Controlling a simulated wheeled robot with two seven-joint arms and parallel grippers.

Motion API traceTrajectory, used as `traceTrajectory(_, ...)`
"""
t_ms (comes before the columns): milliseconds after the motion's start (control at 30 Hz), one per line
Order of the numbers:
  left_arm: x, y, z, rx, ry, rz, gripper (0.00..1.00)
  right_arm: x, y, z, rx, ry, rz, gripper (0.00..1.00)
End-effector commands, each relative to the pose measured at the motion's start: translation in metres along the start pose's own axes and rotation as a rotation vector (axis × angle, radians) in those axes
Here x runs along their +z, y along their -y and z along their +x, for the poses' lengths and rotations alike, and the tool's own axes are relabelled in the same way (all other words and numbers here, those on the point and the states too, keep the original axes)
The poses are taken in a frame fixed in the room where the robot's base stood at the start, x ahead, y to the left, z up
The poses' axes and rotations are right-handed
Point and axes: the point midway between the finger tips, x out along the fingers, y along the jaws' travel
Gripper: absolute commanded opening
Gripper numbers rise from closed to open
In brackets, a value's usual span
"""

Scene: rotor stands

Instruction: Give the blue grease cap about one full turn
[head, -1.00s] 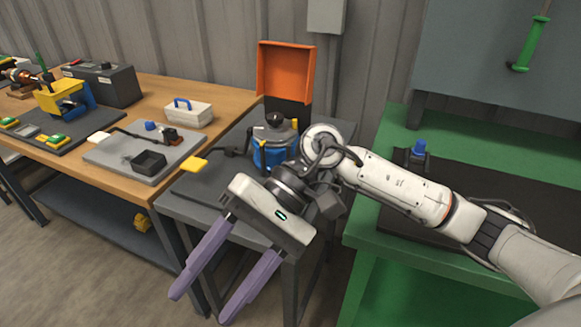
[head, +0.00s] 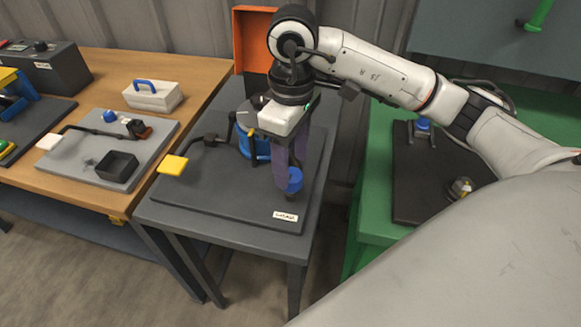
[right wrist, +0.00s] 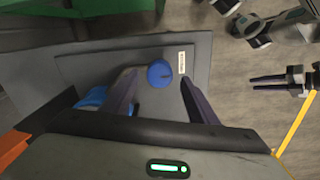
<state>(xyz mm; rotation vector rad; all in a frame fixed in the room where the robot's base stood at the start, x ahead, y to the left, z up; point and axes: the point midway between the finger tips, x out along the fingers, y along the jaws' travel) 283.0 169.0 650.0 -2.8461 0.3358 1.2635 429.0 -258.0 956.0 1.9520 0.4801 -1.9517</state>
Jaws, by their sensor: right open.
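The blue grease cap (head: 295,182) sits on a dark post near the front of the dark plate (head: 225,200) on the grey bench. My right gripper (head: 289,172) points down at it with its purple fingers apart. In the right wrist view the round blue cap (right wrist: 159,74) shows between the two open fingers (right wrist: 159,82), with a visible gap on each side. The near finger partly overlaps the cap in the head view, and contact is not seen. My left gripper is not visible in the head view.
A blue housing (head: 244,142) stands behind the fingers, partly hidden by my gripper. A yellow-ended lever (head: 173,165) extends at the left. An orange panel (head: 250,45) rises behind. A green bench (head: 368,235) stands right, with another blue cap (head: 423,124).

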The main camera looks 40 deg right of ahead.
Motion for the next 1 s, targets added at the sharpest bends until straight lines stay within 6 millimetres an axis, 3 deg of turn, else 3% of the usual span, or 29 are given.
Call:
traceTrajectory(200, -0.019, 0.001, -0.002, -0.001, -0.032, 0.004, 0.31, 0.000, 0.000, 0.025, -0.002, 0.000, 0.002, 0.54)
traceTrajectory(567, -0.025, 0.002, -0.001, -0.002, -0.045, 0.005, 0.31, 0.000, 0.000, 0.031, -0.001, -0.002, 0.001, 0.54)
traceTrajectory(800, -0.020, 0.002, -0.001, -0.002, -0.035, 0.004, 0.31, 0.000, 0.000, 0.031, -0.001, -0.002, 0.001, 0.15)
traceTrajectory(1000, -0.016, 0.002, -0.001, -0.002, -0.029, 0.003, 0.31, 0.000, 0.000, 0.031, 0.000, -0.002, 0.010, 0.13)
